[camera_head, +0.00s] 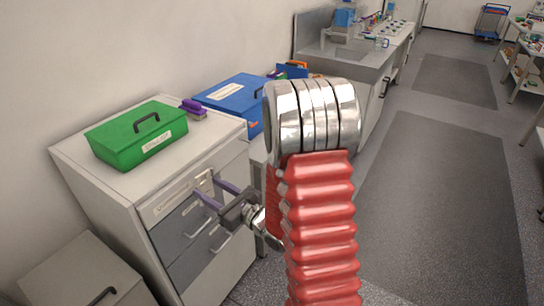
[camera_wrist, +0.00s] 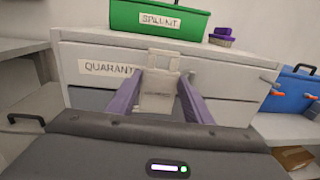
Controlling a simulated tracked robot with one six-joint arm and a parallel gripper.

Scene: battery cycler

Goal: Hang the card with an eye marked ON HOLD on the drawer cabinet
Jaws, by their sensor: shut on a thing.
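My gripper (camera_head: 211,190) has purple fingers and is in front of the upper part of the white drawer cabinet (camera_head: 88,177). In the wrist view my gripper (camera_wrist: 159,88) is shut on a small cream card (camera_wrist: 157,103), which has an open frame-like eye at its top. The card is upright against the view of the cabinet's upper drawer front (camera_wrist: 225,83); whether it touches the front cannot be told. Its marking is too small to read. A small peg-like piece (camera_wrist: 192,73) shows just right of the card's top.
A green box (camera_head: 137,135) and a purple brush-like object (camera_head: 193,109) stand on the cabinet. A label starting QUARANT (camera_wrist: 108,69) is on the drawer, left of the card. A blue box (camera_head: 235,98) stands beyond, and a lower grey-white unit (camera_head: 80,270) stands nearer. Grey floor mats lie right.

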